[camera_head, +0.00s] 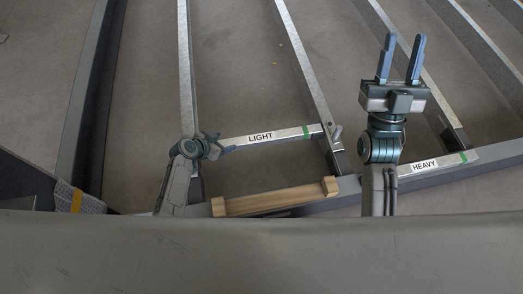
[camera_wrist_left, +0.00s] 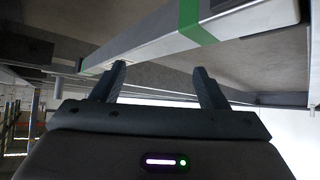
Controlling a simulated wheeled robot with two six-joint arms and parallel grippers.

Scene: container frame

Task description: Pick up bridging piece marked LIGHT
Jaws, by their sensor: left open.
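The bridging piece marked LIGHT (camera_head: 285,134) is a grey metal bar with a white label and a green band near its right end. It lies across between two long rails. My left gripper (camera_head: 222,142) is by the bar's left end in the head view, with its fingers apart. In the left wrist view, a bar with a green band (camera_wrist_left: 150,45) passes above and beyond my open fingers (camera_wrist_left: 160,78), with nothing visible between them. Whether the fingers touch it is unclear. My right gripper (camera_head: 401,55) is open and empty, pointing up the picture at the right.
A bar marked HEAVY (camera_head: 440,166) with a green band lies right of my right arm. A wooden piece (camera_head: 275,200) lies on the near beam below the LIGHT bar. Long metal rails (camera_head: 302,62) run away, with open gaps between them. A grey surface (camera_head: 260,255) fills the bottom.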

